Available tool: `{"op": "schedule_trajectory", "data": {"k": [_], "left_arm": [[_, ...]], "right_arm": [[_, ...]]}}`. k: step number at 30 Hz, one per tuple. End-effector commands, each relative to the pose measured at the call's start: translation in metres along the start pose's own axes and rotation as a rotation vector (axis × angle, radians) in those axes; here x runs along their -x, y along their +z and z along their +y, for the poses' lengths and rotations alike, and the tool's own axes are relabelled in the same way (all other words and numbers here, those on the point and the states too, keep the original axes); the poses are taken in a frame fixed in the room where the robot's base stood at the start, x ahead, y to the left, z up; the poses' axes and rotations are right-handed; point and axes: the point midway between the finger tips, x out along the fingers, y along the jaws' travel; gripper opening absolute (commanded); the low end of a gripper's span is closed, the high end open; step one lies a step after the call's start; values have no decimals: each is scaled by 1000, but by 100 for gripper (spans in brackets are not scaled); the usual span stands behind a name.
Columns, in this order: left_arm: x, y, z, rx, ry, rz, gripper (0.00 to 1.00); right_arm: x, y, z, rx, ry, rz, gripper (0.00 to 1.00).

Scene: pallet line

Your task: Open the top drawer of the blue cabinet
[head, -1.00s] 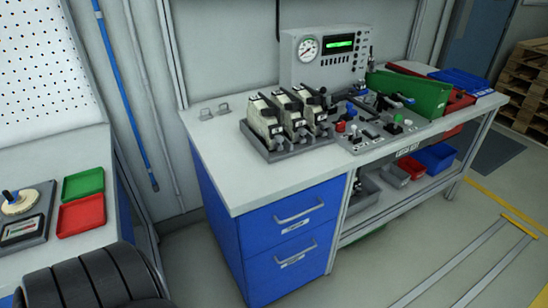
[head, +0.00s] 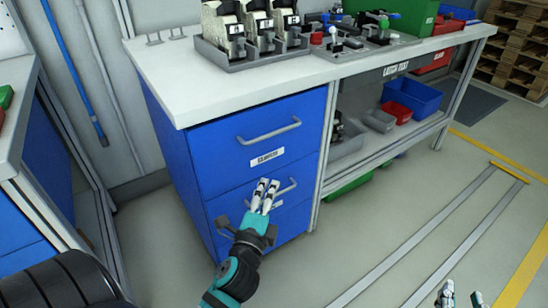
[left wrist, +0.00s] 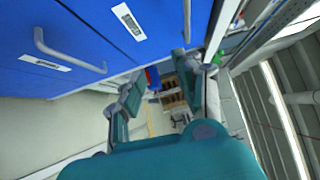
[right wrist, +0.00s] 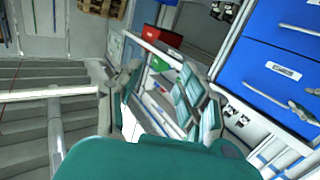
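The blue cabinet (head: 175,140) stands under the left end of the white bench. Its top drawer (head: 225,145) is closed, with a grey bar handle (head: 270,131) and a white label below. The lower drawer (head: 290,222) is also closed; its handle (head: 286,187) is partly behind my left gripper. My left gripper (head: 267,192) is in front of the lower drawer, below the top handle, and holds nothing. Its fingers stand apart in the left wrist view (left wrist: 165,95). My right gripper (head: 462,294) is low at the right, away from the cabinet; its fingers are apart in the right wrist view (right wrist: 155,98).
Devices in a grey tray (head: 255,55) and a control panel sit on the benchtop (head: 165,75). Bins, including a blue one (head: 412,97), stand on the shelf right of the cabinet. Another bench is at left. The floor (head: 400,200) before the cabinet is clear.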

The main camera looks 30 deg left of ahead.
Motion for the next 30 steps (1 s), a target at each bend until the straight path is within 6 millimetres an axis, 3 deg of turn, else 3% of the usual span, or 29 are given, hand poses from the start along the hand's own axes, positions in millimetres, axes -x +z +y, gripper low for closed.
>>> {"op": "schedule_trajectory", "data": {"k": [5, 10, 20, 30], "left_arm": [[9, 17, -33, -79, -109, -54, 34], [-4, 20, -45, -92, -126, -62, 34], [-72, 24, -53, -90, -127, -61, 34], [-138, 28, -60, -88, -123, -61, 34]], "right_arm": [[14, -32, -1, -1, -2, 99, 40], [16, -36, 0, 0, 0, 83, 40], [16, -28, 1, 1, 2, 48, 40], [17, -55, -3, -3, -7, 205, 40]]}}
